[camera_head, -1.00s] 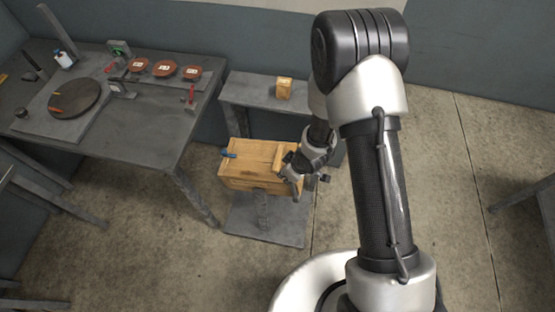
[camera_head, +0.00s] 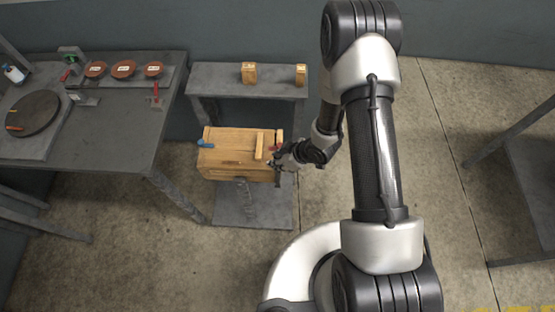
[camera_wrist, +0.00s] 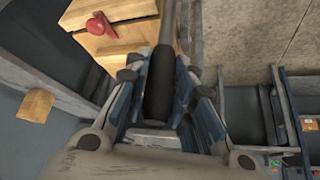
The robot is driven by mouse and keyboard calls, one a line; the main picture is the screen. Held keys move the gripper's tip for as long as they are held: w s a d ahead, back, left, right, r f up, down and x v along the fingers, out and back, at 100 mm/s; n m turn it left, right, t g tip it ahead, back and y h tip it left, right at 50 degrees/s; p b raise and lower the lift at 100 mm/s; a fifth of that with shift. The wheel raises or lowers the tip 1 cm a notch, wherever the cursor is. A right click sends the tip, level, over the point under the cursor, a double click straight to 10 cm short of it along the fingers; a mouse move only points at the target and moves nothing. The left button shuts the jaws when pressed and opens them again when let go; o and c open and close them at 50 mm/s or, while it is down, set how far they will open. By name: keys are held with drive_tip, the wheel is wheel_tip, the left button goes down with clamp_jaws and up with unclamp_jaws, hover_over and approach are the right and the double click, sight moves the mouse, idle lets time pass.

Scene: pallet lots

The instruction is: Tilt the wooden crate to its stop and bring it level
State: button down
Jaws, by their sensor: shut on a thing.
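The wooden crate (camera_head: 227,142) sits on a low stand with a grey base plate (camera_head: 250,212). Its top, front face and a raised wooden strip show. I cannot tell for sure whether it is level or slightly tilted. A blue part (camera_head: 205,145) is at its left end and a red one (camera_head: 275,147) near its right end. My gripper (camera_head: 277,165) is at the crate's right end. In the wrist view it is shut on the black grip of a lever (camera_wrist: 159,88), whose grey rod runs up beside the crate (camera_wrist: 133,38). A red knob (camera_wrist: 99,24) shows on the crate there.
A grey shelf (camera_head: 215,80) with two wooden blocks stands behind the crate. A workbench (camera_head: 120,125) with red discs and a dark round plate (camera_head: 35,112) is at left. Another table (camera_head: 530,170) is at right. Concrete floor between is clear.

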drive_tip(key=shift+d+f, duration=0.15)
drive_tip(key=c, duration=1.4)
unclamp_jaws()
drive_tip(key=shift+o, duration=0.2)
drive_tip(key=v, duration=1.2)
